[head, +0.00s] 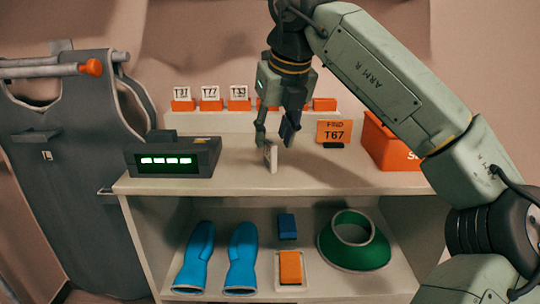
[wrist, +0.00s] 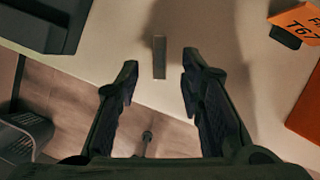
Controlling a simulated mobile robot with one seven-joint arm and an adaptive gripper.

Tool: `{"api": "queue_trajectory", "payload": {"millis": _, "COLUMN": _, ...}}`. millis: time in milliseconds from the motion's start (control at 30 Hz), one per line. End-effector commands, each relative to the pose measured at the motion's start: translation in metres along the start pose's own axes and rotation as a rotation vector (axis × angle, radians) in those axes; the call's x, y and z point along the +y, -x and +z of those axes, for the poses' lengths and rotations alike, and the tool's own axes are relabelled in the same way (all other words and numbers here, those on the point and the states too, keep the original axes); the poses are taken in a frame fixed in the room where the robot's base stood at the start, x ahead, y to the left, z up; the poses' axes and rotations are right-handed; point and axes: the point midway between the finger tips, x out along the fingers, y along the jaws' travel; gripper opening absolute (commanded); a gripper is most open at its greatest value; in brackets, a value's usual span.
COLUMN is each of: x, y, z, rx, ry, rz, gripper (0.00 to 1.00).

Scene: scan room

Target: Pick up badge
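A thin, pale upright badge-like card (head: 271,158) stands on the top shelf near its front edge. It also shows edge-on as a narrow strip in the wrist view (wrist: 159,57). My gripper (head: 274,138) is right above it, pointing down. In the wrist view my gripper (wrist: 160,72) has its two fingers wide apart, one on each side of the card, with a gap on both sides. The card's face and any writing on it cannot be read. An orange sign (head: 334,131) reading "FIND T67" stands to the right.
A dark device (head: 173,157) with green lights is left of the card. Behind, a white ledge (head: 222,121) bears several numbered tags on orange bases. An orange box (head: 388,146) stands right. The lower shelf holds blue gloves (head: 242,258) and a green collar (head: 354,247).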

Motion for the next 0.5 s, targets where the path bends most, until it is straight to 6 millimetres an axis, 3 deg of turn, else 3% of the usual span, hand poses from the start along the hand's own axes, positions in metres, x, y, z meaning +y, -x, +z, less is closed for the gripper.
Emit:
{"api": "queue_trajectory", "payload": {"millis": 300, "x": 0.001, "y": -0.042, "z": -0.001, "rx": 0.000, "ry": 0.002, "rz": 0.004, "gripper": 0.35}}
{"api": "queue_trajectory", "payload": {"millis": 500, "x": 0.001, "y": -0.055, "z": -0.001, "rx": 0.000, "ry": 0.002, "rz": 0.002, "gripper": 0.35}}
